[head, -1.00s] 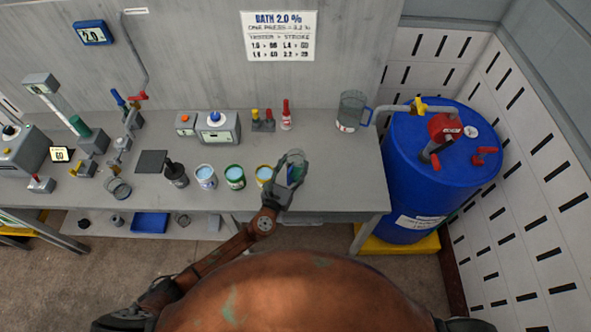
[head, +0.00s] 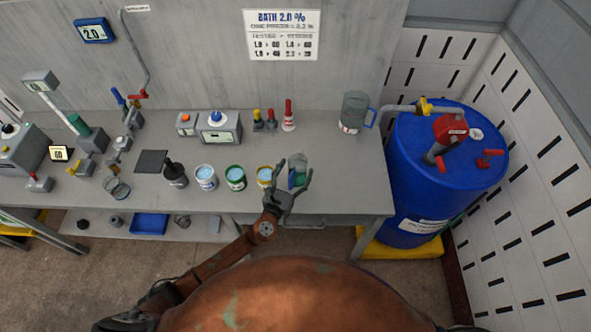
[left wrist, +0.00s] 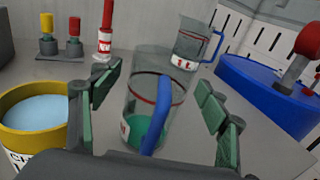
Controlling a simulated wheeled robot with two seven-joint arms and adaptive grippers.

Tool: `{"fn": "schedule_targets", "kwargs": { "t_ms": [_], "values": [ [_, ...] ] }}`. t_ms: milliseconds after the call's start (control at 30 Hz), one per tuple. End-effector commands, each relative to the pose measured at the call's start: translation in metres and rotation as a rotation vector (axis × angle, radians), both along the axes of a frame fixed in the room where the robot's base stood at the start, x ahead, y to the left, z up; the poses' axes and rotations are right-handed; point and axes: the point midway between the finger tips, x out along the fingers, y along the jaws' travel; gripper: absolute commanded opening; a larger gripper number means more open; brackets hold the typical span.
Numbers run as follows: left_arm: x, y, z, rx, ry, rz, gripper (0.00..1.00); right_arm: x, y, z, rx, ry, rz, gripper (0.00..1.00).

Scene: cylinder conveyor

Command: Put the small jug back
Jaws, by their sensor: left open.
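The small jug (head: 298,177) is clear, with a blue handle and green in its bottom. It stands upright near the bench's front edge, right of the yellow-banded tin. My left gripper (head: 293,173) is open at the jug, its fingers spread. In the left wrist view the small jug (left wrist: 147,100) is between the two open fingers, with visible gaps on both sides and its handle toward the camera. A larger clear jug with a blue handle (head: 353,112) stands farther back; it also shows in the left wrist view (left wrist: 191,45). My right gripper is not in view.
The yellow-banded tin (head: 265,176) is close left of my gripper, beside the green-banded tin (head: 236,178) and white tin (head: 206,178). A blue drum (head: 420,185) with a red pump stands off the bench's right end. The bench's right front is clear.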

Motion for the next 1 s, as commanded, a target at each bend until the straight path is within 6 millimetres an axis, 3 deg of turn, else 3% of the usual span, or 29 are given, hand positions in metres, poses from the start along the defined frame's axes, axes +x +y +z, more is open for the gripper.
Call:
{"fn": "schedule_targets", "kwargs": {
  "t_ms": [200, 700, 1000],
  "values": [
    [-0.001, 0.001, 0.004, 0.0, 0.0, 0.0, 0.69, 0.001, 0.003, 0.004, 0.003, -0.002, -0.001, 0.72],
    [-0.089, 0.037, 0.005, -0.001, 0.001, 0.0, 0.69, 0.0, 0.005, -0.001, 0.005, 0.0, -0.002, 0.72],
    [-0.111, 0.046, 0.008, 0.0, 0.0, 0.0, 0.69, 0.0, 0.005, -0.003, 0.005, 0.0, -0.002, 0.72]
  ]
}}
